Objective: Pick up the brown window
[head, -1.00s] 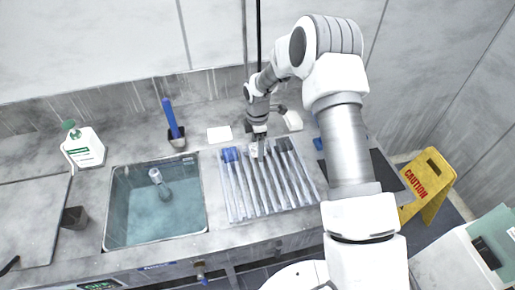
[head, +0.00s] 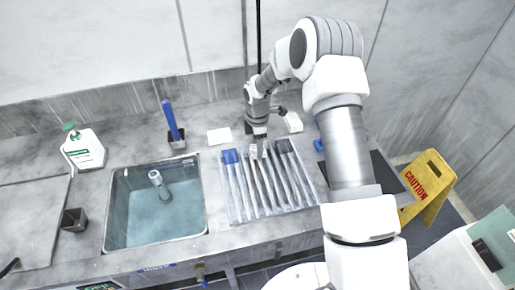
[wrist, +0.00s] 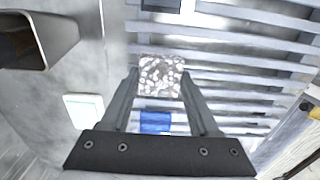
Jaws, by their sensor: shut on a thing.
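A speckled brownish-white square piece (wrist: 161,76), which I take for the brown window, sits between the fingertips of my gripper (wrist: 160,78) in the wrist view. The fingers are shut on its two sides. In the head view my gripper (head: 256,140) is over the back part of the slatted metal rack (head: 262,205), with the small pale piece (head: 253,151) below it. I cannot tell whether the piece is clear of the slats. A blue square (head: 229,156) lies on the rack to the left, and also shows in the wrist view (wrist: 155,122).
A dark square (head: 283,146) lies on the rack to the right. A water-filled sink (head: 150,215) is left of the rack. A white pad (head: 219,135), a holder with a blue handle (head: 172,122) and a white bottle (head: 84,150) stand behind. A yellow caution sign (head: 428,185) is at right.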

